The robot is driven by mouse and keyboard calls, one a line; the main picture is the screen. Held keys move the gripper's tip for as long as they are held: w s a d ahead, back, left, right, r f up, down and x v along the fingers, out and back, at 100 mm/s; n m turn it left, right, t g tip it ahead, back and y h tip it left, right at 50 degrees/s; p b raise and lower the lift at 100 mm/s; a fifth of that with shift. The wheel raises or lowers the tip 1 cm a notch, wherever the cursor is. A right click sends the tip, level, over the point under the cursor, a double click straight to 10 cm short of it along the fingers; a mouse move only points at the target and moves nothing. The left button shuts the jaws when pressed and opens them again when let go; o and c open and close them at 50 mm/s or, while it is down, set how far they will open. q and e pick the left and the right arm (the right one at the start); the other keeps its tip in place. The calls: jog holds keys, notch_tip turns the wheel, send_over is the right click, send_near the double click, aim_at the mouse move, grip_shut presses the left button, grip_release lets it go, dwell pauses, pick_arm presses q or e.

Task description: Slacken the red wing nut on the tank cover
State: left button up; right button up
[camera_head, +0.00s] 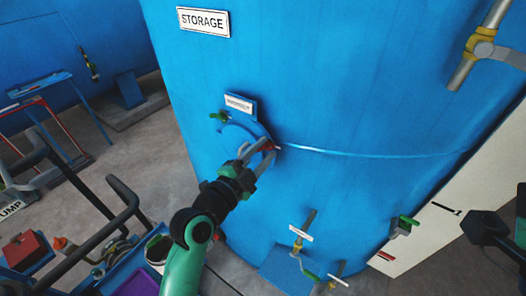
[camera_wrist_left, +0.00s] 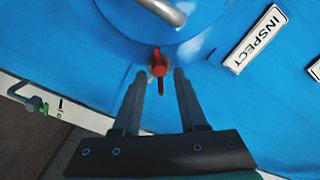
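The red wing nut (camera_wrist_left: 158,63) sits at the lower rim of the round blue tank cover (camera_wrist_left: 128,22) in the left wrist view, with its wings roughly upright there. My left gripper (camera_wrist_left: 159,74) is open, its two fingers apart on either side of the nut's line. The fingertips are close to the nut; I cannot tell whether they reach around it. In the head view the left gripper (camera_head: 262,149) is at the right side of the cover (camera_head: 232,133), and only a bit of red nut (camera_head: 271,145) shows beside its fingertips. My right gripper is not identifiable.
The blue storage tank (camera_head: 330,90) fills the middle. A green-handled valve (camera_head: 218,116) is left of the cover. An INSPECT sign (camera_wrist_left: 255,38) is right of the nut. Lower valves (camera_head: 300,240), a cart with dark handles (camera_head: 125,205), and an unclear dark shape (camera_head: 490,232) stand around.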

pick_arm(q)
grip_shut()
jog(key=shift+n+b, duration=0.3)
jog(key=shift+n, duration=0.2)
jog(key=shift+o, duration=1.3)
grip_release()
jog(key=shift+a+r, duration=0.1)
jog(key=shift+r, duration=0.05)
